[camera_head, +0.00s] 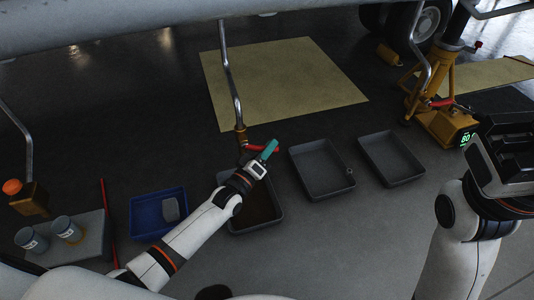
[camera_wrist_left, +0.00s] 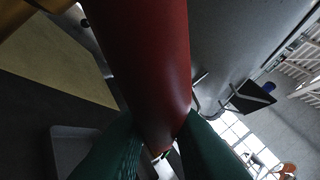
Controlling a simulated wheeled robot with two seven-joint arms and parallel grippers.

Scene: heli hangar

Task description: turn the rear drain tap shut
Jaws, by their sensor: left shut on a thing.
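A drain tap with a brass-coloured body (camera_head: 241,136) hangs at the lower end of a bent metal pipe. Its red lever (camera_head: 254,148) points sideways to the right, across the pipe. My left gripper (camera_head: 269,150), with teal fingers, is at the lever's outer end. In the left wrist view the red lever (camera_wrist_left: 145,60) runs down between the two teal fingers (camera_wrist_left: 160,150), which are shut on it. The fingers hide the lever's tip. My right gripper (camera_head: 492,160) is at the right edge of the head view, dark and seen from behind; its fingers are hidden.
A tray (camera_head: 279,215) with dark brown contents stands below the tap, partly behind my left arm. Two grey trays (camera_head: 325,196) (camera_head: 412,180) stand to its right, a blue tray (camera_head: 135,220) to its left. A yellow jack (camera_head: 440,125) stands at right. The fuselage (camera_head: 150,18) hangs overhead.

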